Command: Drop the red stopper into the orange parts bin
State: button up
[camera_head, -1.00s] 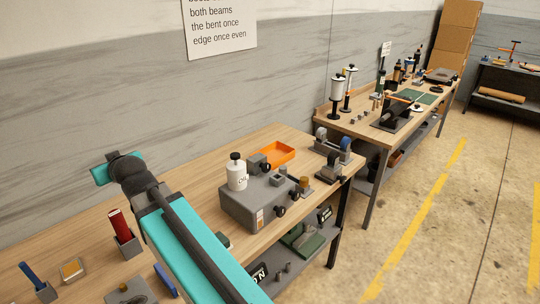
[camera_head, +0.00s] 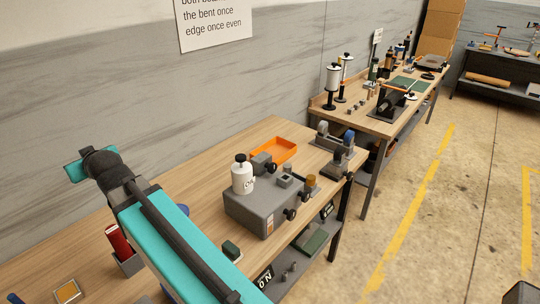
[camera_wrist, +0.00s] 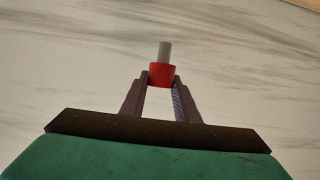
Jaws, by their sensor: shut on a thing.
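The red stopper (camera_wrist: 162,75) is held between the two fingertips of my gripper (camera_wrist: 162,82) in the wrist view. A grey cylindrical part of it points away from the fingers. My teal arm reaches up at the left of the head view. My fingers and the stopper cannot be made out there. The bin is well to the right of my arm.
A white oil bottle (camera_head: 242,175) with a black cap stands on the grey machine block (camera_head: 264,205) in front of the bin. A grey roller fixture (camera_head: 337,148) stands right of the bin. A red item (camera_head: 118,241) stands in a grey holder at the left.

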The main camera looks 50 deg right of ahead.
jog(key=shift+d+f, duration=0.1)
jog(key=shift+d, duration=0.2)
